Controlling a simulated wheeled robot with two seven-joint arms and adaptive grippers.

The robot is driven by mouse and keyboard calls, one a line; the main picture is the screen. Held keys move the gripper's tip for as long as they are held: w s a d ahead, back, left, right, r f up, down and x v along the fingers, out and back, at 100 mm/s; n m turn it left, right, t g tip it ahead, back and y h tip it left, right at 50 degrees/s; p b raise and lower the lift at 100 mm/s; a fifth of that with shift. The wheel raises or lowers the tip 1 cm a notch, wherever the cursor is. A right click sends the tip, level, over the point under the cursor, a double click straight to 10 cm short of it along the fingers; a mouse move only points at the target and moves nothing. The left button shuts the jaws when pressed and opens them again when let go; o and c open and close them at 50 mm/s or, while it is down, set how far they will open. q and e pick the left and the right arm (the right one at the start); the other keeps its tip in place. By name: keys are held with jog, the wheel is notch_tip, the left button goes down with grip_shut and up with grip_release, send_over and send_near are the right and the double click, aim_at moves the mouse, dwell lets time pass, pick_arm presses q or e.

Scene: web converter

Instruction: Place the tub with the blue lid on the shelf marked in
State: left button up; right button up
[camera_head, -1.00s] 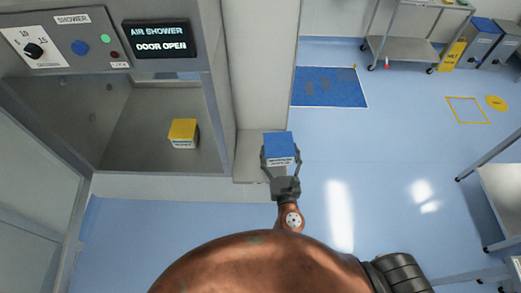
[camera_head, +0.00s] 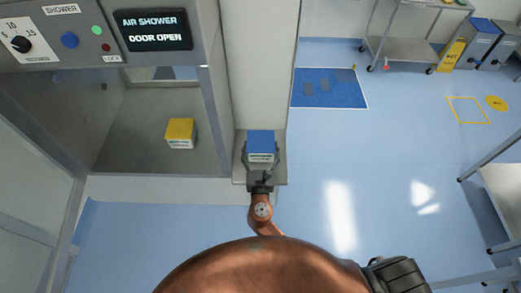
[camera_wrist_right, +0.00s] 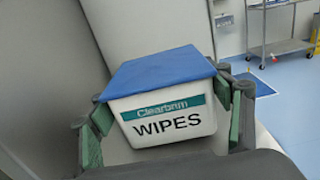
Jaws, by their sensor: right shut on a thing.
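The tub with the blue lid (camera_head: 260,146) is white, and its label reads "WIPES" in the right wrist view (camera_wrist_right: 168,118). My right gripper (camera_head: 261,160) is shut on it, with a finger at each side. In the head view the tub is over a small grey shelf (camera_head: 240,176) at the foot of a pale column. I cannot tell whether it touches the shelf. Any marking on the shelf is not readable here. My left gripper is not in view.
A tub with a yellow lid (camera_head: 180,132) stands inside the air shower chamber at left. Its panel display (camera_head: 152,30) reads "DOOR OPEN". A pale column (camera_head: 258,65) rises behind the held tub. Open blue floor lies to the right, with a blue mat (camera_head: 325,88).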

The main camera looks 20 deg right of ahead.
jog(key=shift+f, duration=0.45)
jog(key=shift+f, duration=0.1)
jog(key=o, duration=1.2)
jog(key=v, duration=1.2)
